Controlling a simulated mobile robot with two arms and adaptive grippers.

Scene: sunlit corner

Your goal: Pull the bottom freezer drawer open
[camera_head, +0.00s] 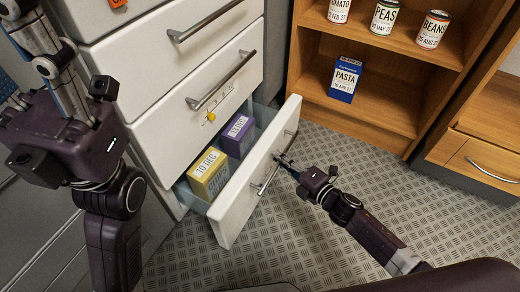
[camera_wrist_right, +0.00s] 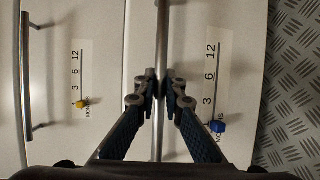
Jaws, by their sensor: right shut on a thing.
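The bottom freezer drawer (camera_head: 238,204) stands partly pulled out of the white freezer, with its inside showing from above. A yellow box (camera_head: 208,174) and a purple box (camera_head: 237,136) sit in it. My right gripper (camera_head: 284,162) is shut on the drawer's metal bar handle (camera_head: 265,183). In the right wrist view, the fingers (camera_wrist_right: 161,92) close around the handle bar (camera_wrist_right: 162,35) in front of the white drawer front. My left gripper (camera_head: 38,50) is at the upper left, away from the drawer; its fingertips are too unclear to read.
The two white drawers above, the upper (camera_head: 152,52) and the middle (camera_head: 172,112), are shut. A wooden shelf (camera_head: 392,111) with cans and a blue pasta box (camera_head: 345,82) stands at the right. A wooden drawer (camera_head: 480,160) is at far right. Patterned floor (camera_head: 300,240) is clear before the freezer.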

